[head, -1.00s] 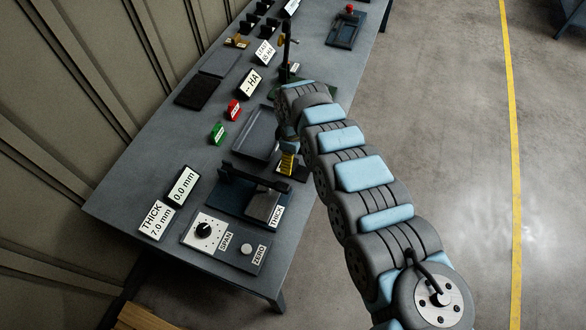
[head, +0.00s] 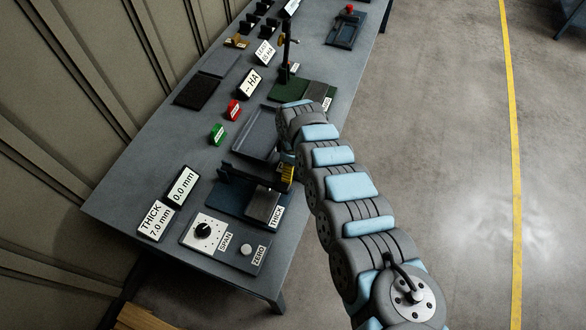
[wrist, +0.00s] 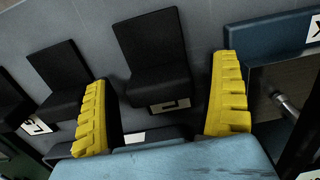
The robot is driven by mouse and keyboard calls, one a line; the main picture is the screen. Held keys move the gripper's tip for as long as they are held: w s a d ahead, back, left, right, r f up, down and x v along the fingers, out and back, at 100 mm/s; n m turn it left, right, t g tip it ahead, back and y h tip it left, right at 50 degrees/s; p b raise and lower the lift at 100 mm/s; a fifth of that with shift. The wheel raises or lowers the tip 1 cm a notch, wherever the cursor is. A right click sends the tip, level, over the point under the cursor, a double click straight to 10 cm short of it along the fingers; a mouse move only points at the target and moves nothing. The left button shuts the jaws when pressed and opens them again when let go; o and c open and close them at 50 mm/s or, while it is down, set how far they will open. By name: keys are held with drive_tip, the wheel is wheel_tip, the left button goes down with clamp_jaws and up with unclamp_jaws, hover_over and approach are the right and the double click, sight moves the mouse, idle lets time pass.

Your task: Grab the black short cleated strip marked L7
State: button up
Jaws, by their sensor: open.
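In the wrist view, a black block-like piece (wrist: 152,55) stands between and beyond my yellow fingers, with a small white tag on its near edge. The tag appears upside down and I cannot read it fully. A similar black piece (wrist: 62,80) is to the left, and a tag farther left seems to start with L. I cannot tell which piece is L7. My gripper (wrist: 160,120) is open, with nothing held between its fingers. In the head view my gripper (head: 288,174) is beside the thickness gauge, partly hidden by my arm.
The grey bench (head: 150,180) carries a thickness gauge (head: 240,195), a span and zero panel (head: 225,240), a shallow grey tray (head: 256,130) and a green plate (head: 300,92). Red (head: 233,110) and green (head: 217,134) blocks stand left of the tray. Open floor lies to the right.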

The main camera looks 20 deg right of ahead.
drive_tip(key=c, duration=1.3)
drive_tip(key=shift+r, duration=0.55)
drive_tip(key=r, duration=0.3)
drive_tip(key=shift+s+d+r+p, duration=0.1)
drive_tip(key=shift+s+d+p, duration=0.05)
drive_tip(key=shift+d+p, duration=0.15)
drive_tip(key=shift+s+d+r+p, duration=0.9)
drive_tip(key=shift+s+r+p, duration=0.55)
drive_tip(key=shift+s+p, duration=0.5)
drive_tip(key=shift+s+d+r+p, duration=0.95)
drive_tip(key=shift+s+r+p, duration=0.55)
drive_tip(key=shift+s+p, duration=0.45)
drive_tip(key=shift+s+d+r+p, duration=0.9)
drive_tip(key=shift+s+r+p, duration=0.7)
drive_tip(key=shift+s, duration=0.6)
drive_tip(key=shift+f, duration=0.2)
